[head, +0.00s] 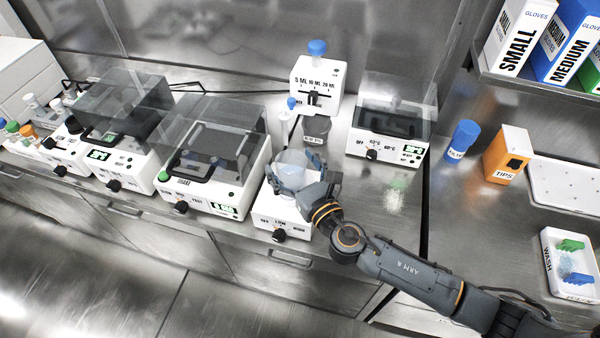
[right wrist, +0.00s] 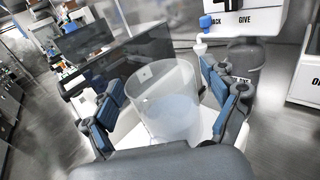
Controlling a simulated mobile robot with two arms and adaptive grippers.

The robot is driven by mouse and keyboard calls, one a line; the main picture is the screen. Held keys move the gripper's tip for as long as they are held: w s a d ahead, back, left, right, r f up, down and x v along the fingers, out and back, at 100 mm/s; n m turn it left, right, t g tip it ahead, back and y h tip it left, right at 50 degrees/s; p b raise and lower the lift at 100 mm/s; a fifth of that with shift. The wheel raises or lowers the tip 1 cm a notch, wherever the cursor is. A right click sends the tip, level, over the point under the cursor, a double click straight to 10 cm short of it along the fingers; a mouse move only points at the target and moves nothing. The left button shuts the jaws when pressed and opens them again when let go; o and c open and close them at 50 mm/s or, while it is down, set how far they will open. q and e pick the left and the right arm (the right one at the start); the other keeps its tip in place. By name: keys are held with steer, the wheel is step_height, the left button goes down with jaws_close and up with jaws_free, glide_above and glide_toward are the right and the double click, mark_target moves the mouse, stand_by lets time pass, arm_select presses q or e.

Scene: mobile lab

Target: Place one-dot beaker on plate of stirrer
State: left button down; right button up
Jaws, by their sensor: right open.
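The stirrer (head: 272,222) is a white box with a black knob and OFF, LOW and HIGH marks, near the bench's front edge. A clear beaker (head: 291,160) with pale bluish contents appears to stand upright on its top; the plate under it is mostly hidden. My right gripper (head: 294,173) is around the beaker, its fingers open on either side. In the right wrist view, the beaker (right wrist: 166,105) sits between the blue-padded fingers, over the white stirrer. Its dot marking is not readable. My left gripper is not in view.
A shaker (head: 215,165) with a clear lid stands left of the stirrer. A dispenser (head: 316,85) and a grey labelled container (head: 316,130) stand behind. A heater block (head: 388,140) is at the right.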

steer(key=b+v, duration=0.2)
steer(key=v, duration=1)
steer(key=shift+b, duration=0.3)
